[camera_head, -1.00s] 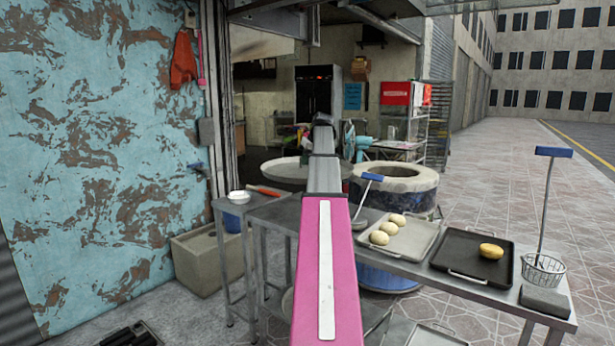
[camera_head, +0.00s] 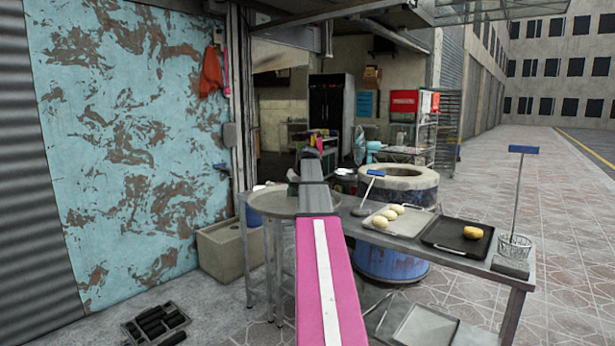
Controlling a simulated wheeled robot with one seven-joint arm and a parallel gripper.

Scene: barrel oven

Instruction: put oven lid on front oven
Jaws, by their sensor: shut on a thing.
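The oven lid (camera_head: 264,204) is a wide, round, grey metal disc left of my arm, roughly level and overlapping the table's left end in the picture. My gripper (camera_head: 293,188) shows only as a small dark shape at the lid's middle, mostly hidden by my pink and grey arm; it is shut on the lid, and its fingertips are not clear. The front oven (camera_head: 391,262) is a blue barrel behind the table, right of my arm. Its pale round rim (camera_head: 428,178) surrounds an open mouth. The lid is apart from it, to its left.
A metal table (camera_head: 468,262) crosses in front of the oven, bearing a tray with pale dough (camera_head: 392,211), a dark tray with bread (camera_head: 473,233), a wire basket (camera_head: 514,247) and a blue-handled tool (camera_head: 368,190). A stone trough (camera_head: 228,250) stands left. Paving at right is clear.

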